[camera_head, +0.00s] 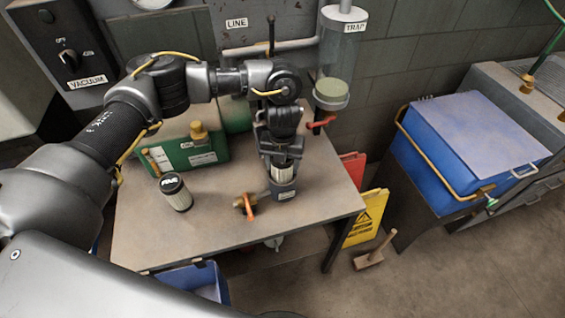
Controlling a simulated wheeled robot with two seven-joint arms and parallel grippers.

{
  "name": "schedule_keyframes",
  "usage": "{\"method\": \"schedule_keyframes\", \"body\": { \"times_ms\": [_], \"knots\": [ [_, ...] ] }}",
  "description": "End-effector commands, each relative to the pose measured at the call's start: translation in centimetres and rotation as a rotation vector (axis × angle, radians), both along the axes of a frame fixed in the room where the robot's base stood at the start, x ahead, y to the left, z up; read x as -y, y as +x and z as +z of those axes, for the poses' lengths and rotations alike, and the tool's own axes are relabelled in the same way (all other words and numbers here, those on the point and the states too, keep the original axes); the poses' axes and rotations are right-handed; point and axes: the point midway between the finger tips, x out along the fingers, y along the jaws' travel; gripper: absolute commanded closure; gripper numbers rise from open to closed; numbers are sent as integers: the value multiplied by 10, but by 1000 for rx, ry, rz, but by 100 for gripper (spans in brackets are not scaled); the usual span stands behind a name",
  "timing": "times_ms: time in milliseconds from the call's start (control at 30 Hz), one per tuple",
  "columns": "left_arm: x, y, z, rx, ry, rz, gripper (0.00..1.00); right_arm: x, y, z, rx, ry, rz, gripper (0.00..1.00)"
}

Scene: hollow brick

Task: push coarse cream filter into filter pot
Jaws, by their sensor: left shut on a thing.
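The cream filter (283,173) is upright, with its ribbed side showing just above the rim of the grey filter pot (282,190). Its lower part is hidden by the pot wall, so it appears to sit partly inside the pot. My left gripper (282,160) comes down from above and is shut on the filter's top. The fingers hide the filter's upper end. The pot stands on the table near its right front. My right gripper is out of view.
An orange-handled valve (247,205) lies left of the pot. A green box (195,155) stands behind. A clear trap (331,92) hangs at the back right. A yellow sign (366,217) stands beside the table.

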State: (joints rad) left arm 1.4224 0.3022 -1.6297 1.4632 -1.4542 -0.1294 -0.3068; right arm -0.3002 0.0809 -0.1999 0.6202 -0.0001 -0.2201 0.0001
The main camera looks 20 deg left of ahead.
Motion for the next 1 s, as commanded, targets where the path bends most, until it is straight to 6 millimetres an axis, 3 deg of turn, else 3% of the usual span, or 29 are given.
{"method": "schedule_keyframes", "body": {
  "times_ms": [967, 1000],
  "knots": [
    [0, 0, -19, 0, 0, 0, 68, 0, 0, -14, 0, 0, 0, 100],
    [0, 0, -18, 0, 0, 0, 34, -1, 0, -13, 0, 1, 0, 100]
  ]
}}
